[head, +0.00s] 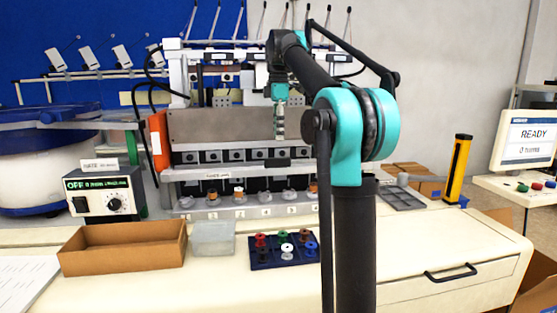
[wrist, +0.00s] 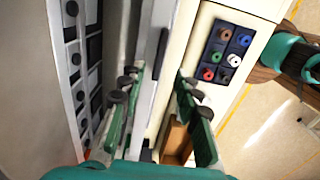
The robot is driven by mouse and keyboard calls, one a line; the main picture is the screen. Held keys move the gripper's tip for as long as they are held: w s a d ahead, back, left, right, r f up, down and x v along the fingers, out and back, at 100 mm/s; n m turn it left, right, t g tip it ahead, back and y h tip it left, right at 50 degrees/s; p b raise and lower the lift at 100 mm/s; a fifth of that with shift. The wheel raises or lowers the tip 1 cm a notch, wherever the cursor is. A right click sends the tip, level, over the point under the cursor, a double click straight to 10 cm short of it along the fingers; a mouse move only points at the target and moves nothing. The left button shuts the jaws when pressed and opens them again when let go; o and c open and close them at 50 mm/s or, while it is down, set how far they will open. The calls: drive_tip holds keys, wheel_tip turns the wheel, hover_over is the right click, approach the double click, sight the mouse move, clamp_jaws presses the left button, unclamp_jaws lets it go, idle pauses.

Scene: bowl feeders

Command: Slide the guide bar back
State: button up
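The guide bar (head: 240,172) appears to be the long pale rail with a small label across the front of the machine, below the grey panel. A dark handle-like piece (head: 277,163) sits on it near the middle; a dark strip on a pale bar also shows in the wrist view (wrist: 158,48). My gripper (head: 279,132) hangs in front of the grey panel, pointing down, above that dark piece. In the wrist view its green fingers (wrist: 157,88) stand well apart with nothing held between them. Whether a finger touches the bar cannot be told.
Numbered seats with small parts (head: 239,197) line the machine below the bar. On the bench stand a cardboard box (head: 122,248), a clear bin (head: 213,239) and a dark blue tray (head: 262,258) of coloured spools. An orange block (head: 157,147) is at the machine's left end. The monitor (head: 528,140) reads READY.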

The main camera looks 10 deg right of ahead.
sight(279, 159)
wheel_tip(279, 159, down, 10)
drive_tip(key=shift+r, duration=0.2)
drive_tip(key=shift+c, duration=0.6)
clamp_jaws()
